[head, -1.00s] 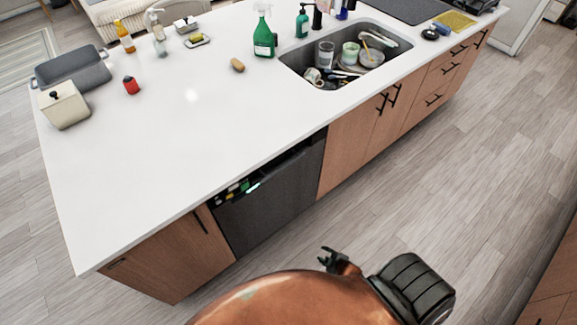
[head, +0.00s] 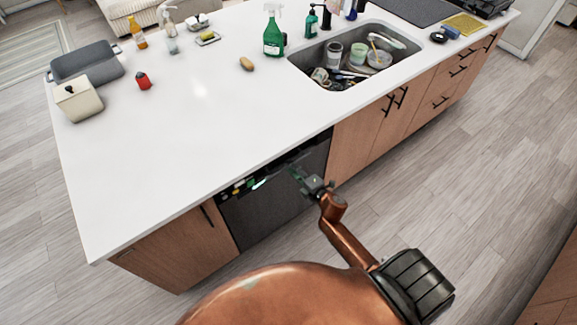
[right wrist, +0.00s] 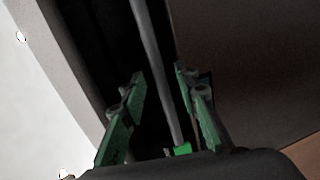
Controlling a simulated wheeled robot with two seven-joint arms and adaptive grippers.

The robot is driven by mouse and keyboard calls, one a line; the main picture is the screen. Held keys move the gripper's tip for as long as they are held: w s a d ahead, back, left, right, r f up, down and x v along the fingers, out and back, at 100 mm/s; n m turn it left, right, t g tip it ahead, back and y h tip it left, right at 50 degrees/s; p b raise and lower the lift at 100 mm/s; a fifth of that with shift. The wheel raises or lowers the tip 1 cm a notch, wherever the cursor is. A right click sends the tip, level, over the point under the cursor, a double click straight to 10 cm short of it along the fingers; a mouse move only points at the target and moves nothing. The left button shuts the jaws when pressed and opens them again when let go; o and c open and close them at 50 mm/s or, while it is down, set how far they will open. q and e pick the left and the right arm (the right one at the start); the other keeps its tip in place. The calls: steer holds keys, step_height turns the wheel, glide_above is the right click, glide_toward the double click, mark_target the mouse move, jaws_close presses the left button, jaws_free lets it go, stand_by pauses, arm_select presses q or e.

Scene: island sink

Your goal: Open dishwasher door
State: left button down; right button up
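The dishwasher (head: 262,212) is a dark grey front panel set under the white counter. A dark strip with small coloured spots and a light runs along its top; I cannot tell whether the door is ajar. My right gripper (head: 297,174) is in front of the upper right part of this panel. In the right wrist view the green-padded fingers of the right gripper (right wrist: 160,72) are apart. A long grey bar (right wrist: 155,65), seemingly the dishwasher handle, runs between them without visible gripping. My left gripper is not in view.
The white counter (head: 190,120) overhangs the dishwasher. Wooden cabinets stand on its left (head: 180,250) and right (head: 352,140). A sink (head: 315,75) with dishes is set in the counter. The wooden floor (head: 450,175) in front is clear.

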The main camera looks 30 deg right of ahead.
steer(key=shift+x, duration=1.05)
jaws_close()
